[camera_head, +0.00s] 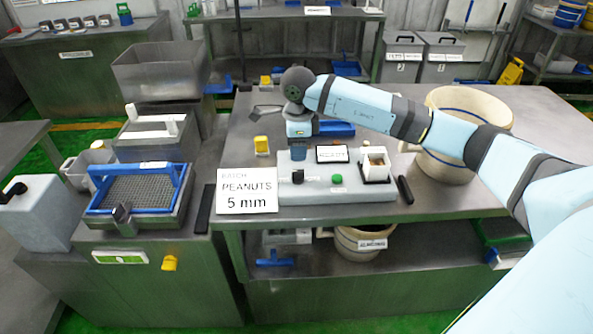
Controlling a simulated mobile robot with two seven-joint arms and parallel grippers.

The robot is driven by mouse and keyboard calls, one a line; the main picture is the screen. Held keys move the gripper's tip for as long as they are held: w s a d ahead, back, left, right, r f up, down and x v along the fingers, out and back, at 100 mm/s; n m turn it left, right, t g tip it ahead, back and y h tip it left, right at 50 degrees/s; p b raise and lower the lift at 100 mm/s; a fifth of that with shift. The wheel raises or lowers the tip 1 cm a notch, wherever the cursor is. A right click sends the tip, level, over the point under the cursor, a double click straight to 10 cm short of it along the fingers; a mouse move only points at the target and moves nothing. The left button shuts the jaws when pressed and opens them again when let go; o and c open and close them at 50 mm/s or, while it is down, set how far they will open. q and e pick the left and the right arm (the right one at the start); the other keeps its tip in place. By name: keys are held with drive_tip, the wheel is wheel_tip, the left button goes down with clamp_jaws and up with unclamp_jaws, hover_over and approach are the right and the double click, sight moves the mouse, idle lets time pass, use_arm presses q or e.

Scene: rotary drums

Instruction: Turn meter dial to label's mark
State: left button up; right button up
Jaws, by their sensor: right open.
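A white card (247,193) reads "BATCH PEANUTS 5 mm" and stands at the front left edge of the steel table. Beside it is a grey console (318,193) with a black knob (298,176), a green button (337,179) and a small display (332,154). Which knob is the meter dial, and the marks around it, are too small to tell. My left gripper is not in view.
A large cream drum (467,165) stands behind my right arm. A machine with a blue-framed sieve (140,187) stands left. A yellow object (261,145) is behind the card.

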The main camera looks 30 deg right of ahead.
sight(298, 170)
wheel_tip(298, 170, down, 8)
drive_tip(key=shift+f, duration=0.1)
drive_tip(key=shift+c, duration=0.2)
clamp_jaws()
